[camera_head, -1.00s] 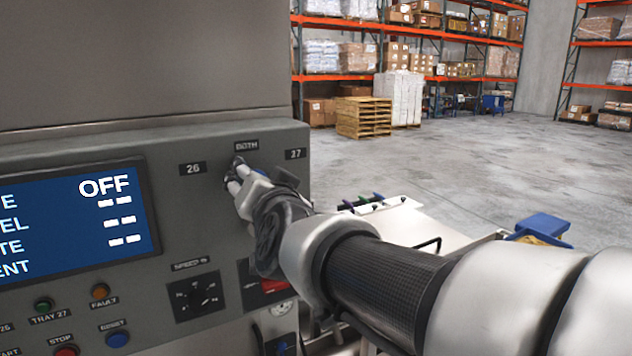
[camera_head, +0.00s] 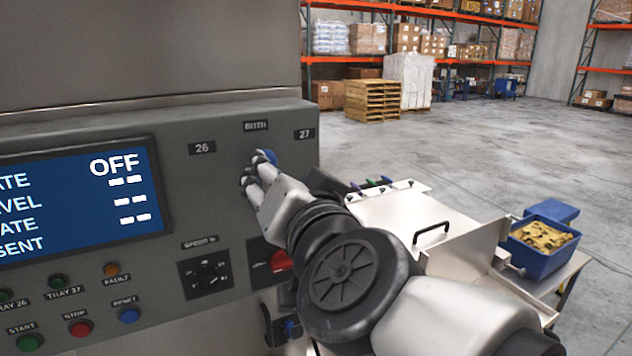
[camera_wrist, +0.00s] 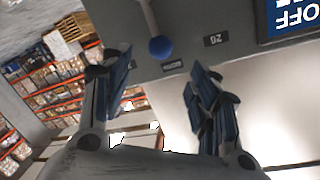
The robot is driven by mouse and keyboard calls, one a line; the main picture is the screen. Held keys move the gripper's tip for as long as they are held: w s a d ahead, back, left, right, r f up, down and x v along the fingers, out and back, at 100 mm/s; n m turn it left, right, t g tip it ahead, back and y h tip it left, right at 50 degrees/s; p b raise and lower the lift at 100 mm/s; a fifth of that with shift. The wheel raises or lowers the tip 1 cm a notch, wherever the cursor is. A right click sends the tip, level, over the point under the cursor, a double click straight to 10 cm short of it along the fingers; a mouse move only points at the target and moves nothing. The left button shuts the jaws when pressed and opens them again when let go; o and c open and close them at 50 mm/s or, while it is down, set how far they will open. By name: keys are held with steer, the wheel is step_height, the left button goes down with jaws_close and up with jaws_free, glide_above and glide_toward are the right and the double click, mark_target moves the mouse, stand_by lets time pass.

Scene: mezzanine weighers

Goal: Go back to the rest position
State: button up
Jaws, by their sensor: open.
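My gripper (camera_head: 254,184) is in front of the grey control panel (camera_head: 225,200), just below the BOTH label (camera_head: 256,126). In the wrist view its two fingers (camera_wrist: 160,78) stand wide apart with nothing between the pads. A lever with a blue ball end (camera_wrist: 161,47) shows beyond the gap, clear of both fingers there. In the head view the blue ball (camera_head: 266,157) sits just above the fingers, which partly hide the lever. My arm is bent and reaches in from the lower right.
The display (camera_head: 80,203) reads OFF. Several buttons, the speed dial (camera_head: 206,279) and a red switch (camera_head: 280,261) lie below. To the right are a metal tray (camera_head: 390,207) and a blue bin (camera_head: 540,252) with yellowish contents. Open floor (camera_head: 480,150) and shelving lie beyond.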

steer(key=shift+f, duration=0.1)
steer(key=s+d+f+g+h+b, duration=0.1)
steer(key=s+d+f+g+h, duration=0.1)
steer(key=s+d+f, duration=0.4)
steer(key=s+d+f+n+g+h+b, duration=0.1)
steer(key=s+d+f+g+h, duration=0.1)
steer(key=s+d+f+g, duration=0.3)
steer(key=s+d+f+n+g+h+b, duration=0.1)
steer(key=s+d+f+g+h, duration=0.2)
steer(key=s+d+f, duration=0.5)
steer(key=d+f+g, duration=0.1)
steer(key=d+f, duration=0.2)
steer(key=f, duration=0.6)
steer(key=shift+d+f, duration=0.2)
steer(key=shift+f, duration=0.05)
